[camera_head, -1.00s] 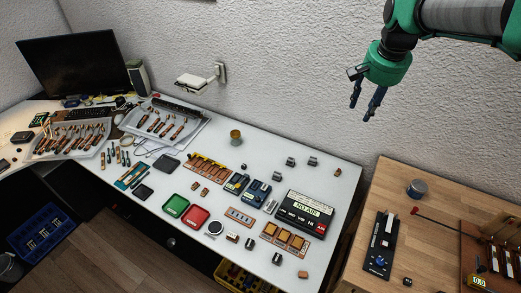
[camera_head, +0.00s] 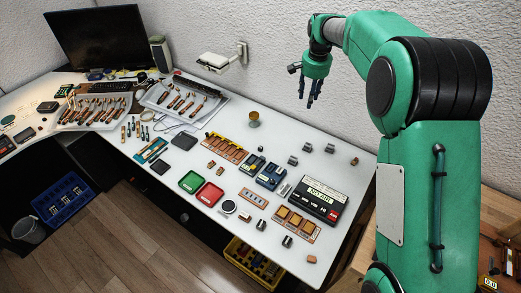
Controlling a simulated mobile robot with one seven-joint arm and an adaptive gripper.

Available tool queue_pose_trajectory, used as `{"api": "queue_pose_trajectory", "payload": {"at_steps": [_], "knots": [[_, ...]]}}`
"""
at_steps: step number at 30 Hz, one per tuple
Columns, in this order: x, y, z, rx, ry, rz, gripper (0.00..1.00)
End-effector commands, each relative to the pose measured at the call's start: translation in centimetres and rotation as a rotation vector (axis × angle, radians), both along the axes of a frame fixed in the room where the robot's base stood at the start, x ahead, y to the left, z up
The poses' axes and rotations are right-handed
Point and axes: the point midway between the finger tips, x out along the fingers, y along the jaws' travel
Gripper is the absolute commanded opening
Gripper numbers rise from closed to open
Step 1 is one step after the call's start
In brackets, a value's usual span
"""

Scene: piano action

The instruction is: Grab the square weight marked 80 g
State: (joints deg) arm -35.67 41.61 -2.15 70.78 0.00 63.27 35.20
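Several small dark metal blocks are on the white table (camera_head: 345,243). One block (camera_head: 307,147), another (camera_head: 293,160) and a third (camera_head: 330,148) sit toward the wall side. Two more blocks, one (camera_head: 262,225) and one (camera_head: 287,241), sit near the front edge. Their markings are too small to read, so I cannot tell which is the square 80 g weight. My gripper (camera_head: 307,103) hangs above the back of the table near the wall, fingers down. Its fingers look apart, with nothing seen between them.
A black device with a pale label (camera_head: 318,202), a green tray (camera_head: 191,181), a red tray (camera_head: 209,194) and a brass cup (camera_head: 254,119) stand on the table. A wooden bench (camera_head: 497,211) is at right, partly hidden by my arm. A monitor (camera_head: 98,44) is far left.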

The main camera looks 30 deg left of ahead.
Motion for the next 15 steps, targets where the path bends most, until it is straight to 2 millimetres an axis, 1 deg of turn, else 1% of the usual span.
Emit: {"api": "queue_pose_trajectory", "payload": {"at_steps": [1, 3, 8, 14, 15], "knots": [[0.0, 1.5, -1.6, -0.004, 0.009, 0.003, 0.39], [-0.1, 3.4, -3.5, -0.009, 0.018, 0.003, 0.39], [-0.5, 7.6, -7.8, -0.021, 0.037, 0.004, 0.39], [-1.8, 12.5, -13.7, -0.038, 0.06, 0.005, 0.39], [-2.1, 13.4, -14.9, -0.042, 0.065, 0.004, 0.39]]}}
